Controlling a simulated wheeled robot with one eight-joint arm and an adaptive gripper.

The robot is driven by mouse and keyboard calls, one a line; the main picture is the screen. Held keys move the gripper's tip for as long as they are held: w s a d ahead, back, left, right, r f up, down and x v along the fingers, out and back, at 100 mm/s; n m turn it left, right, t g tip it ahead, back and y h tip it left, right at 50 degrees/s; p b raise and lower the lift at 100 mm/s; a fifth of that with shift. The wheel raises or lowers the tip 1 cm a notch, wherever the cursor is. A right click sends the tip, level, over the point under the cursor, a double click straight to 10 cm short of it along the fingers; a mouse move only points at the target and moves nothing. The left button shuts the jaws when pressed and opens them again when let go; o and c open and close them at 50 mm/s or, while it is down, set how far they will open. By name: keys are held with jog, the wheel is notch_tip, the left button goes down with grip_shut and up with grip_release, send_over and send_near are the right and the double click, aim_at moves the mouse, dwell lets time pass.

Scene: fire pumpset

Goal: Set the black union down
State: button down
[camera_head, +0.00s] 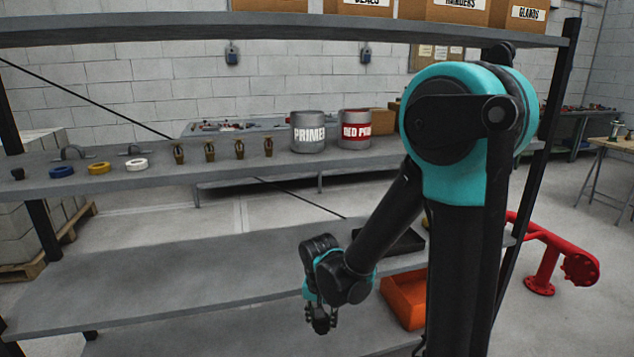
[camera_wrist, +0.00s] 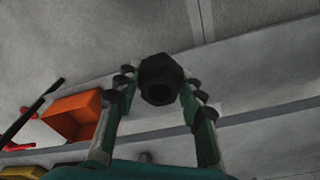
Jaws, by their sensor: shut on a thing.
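My gripper (camera_head: 321,322) hangs low in front of the rack's lower shelves in the head view. In the wrist view my gripper (camera_wrist: 160,88) is shut on the black union (camera_wrist: 160,78), a dark hex-edged fitting with a round bore facing the camera. The union sits between the two fingertips. In the head view it is a small dark shape at the fingertips and hard to tell from them. Below it lies a grey shelf (camera_head: 260,322). I cannot tell from these frames whether the union touches the shelf.
An orange bin (camera_head: 405,303) stands right of my gripper; it also shows in the wrist view (camera_wrist: 72,115). A black tray (camera_head: 405,243) is on the shelf above. The middle shelf (camera_head: 190,255) is bare at left. Rings, brass fittings and two cans stand on the upper shelf (camera_head: 225,165).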

jog(key=w+d+f+n, duration=0.1)
jog(key=w+d+f, duration=0.2)
jog(key=w+d, duration=0.6)
jog(key=w+d+f+n, duration=0.2)
jog(key=w+d+f, duration=0.1)
jog(key=w+d, duration=0.5)
jog(key=w, duration=0.3)
jog(key=shift+d, duration=0.4)
jog(key=shift+f, duration=0.1)
